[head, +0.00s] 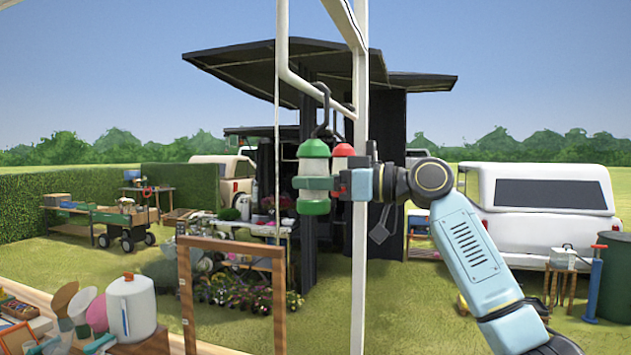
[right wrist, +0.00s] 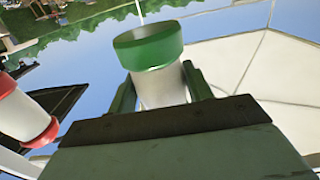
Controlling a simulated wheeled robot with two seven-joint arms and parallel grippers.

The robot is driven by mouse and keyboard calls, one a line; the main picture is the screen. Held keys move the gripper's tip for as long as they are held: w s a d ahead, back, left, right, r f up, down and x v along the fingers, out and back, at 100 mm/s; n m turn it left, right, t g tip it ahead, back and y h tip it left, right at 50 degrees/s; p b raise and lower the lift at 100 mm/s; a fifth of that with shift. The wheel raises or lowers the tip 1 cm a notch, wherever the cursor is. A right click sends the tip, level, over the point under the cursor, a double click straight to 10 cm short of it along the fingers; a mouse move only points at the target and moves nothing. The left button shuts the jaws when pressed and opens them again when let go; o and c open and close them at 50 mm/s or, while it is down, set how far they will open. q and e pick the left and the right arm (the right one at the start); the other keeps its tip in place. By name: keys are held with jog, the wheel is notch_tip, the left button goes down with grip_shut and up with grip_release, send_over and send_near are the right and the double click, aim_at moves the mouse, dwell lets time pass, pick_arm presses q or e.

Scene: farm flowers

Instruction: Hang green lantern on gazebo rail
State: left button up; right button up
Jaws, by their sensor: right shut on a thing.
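The green lantern (head: 314,168), with green ends and a pale body, is upright beside the white gazebo rail (head: 318,92), its top just below it. My right gripper (head: 338,184) is shut on its lower part from the right. In the right wrist view the lantern (right wrist: 160,88) sits between the two fingers (right wrist: 160,92). A dark hook (head: 322,92) rises above the lantern and overlaps the rail; I cannot tell whether it rests on it. My left gripper is not in view.
A red lantern (head: 343,151) is close behind on the right, partly hidden, and also shows in the right wrist view (right wrist: 22,112). A white gazebo post (head: 359,250) stands close to my right gripper. A wooden frame (head: 186,300) stands lower left.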

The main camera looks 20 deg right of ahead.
jog(key=shift+f, duration=0.1)
jog(key=o, duration=1)
jog(key=shift+o, duration=0.5)
jog(key=shift+o, duration=0.8)
jog(key=f+b+v, duration=0.1)
jog(key=b+v, duration=0.3)
jog(key=v, duration=1)
jog(key=shift+f, duration=0.25)
dwell(0.4)
dwell(0.4)
